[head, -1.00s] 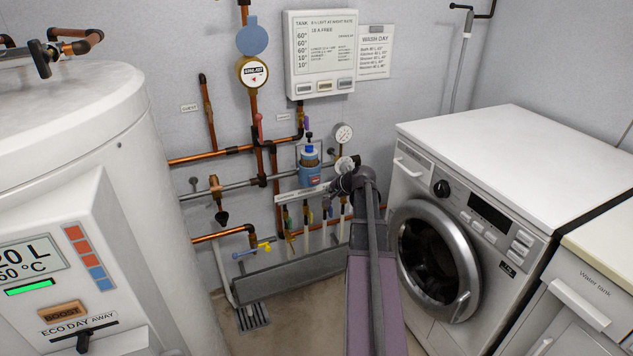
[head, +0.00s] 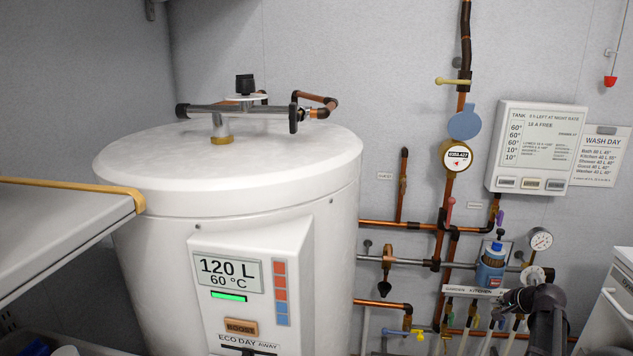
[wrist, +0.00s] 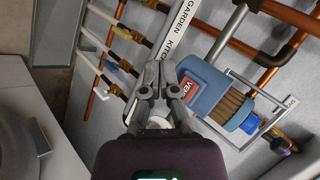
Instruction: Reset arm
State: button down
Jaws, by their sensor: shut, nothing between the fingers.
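My gripper shows in the wrist view (wrist: 158,78), its fingers shut and empty. It is in front of the pipe wall, beside a blue canister with a red label (wrist: 212,88) and a white strip lettered GARDEN and KITCHEN (wrist: 84,30). In the head view my dark arm is at the lower right, in front of the small valves under that strip; the fingertips cannot be made out there. The blue canister (head: 490,272) stands just above and left of my arm.
A white water tank (head: 230,170) marked 120 L, 60 °C fills the middle left. A grey shelf (head: 60,225) juts in at left. Copper pipes (head: 400,225), a round meter (head: 457,157), a pressure gauge (head: 541,239) and a white control panel (head: 535,150) are on the wall.

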jog(key=s+a+f+n+g, duration=0.2)
jog(key=a+n+g, duration=0.15)
jog(key=a, duration=0.85)
jog(key=s+a+f+n+g, duration=0.2)
jog(key=a+n, duration=0.2)
jog(key=a, duration=0.9)
jog(key=s+a+f+n+g+h, duration=0.2)
jog(key=s+a+n+g, duration=0.3)
jog(key=s+a, duration=0.8)
notch_tip(320, 180, up, 28)
jog(key=w+a+t+p, duration=0.1)
jog(key=w+a+p, duration=0.1)
jog(key=p, duration=2.6)
jog(key=shift+a+n, duration=0.1)
jog(key=shift+n, duration=0.15)
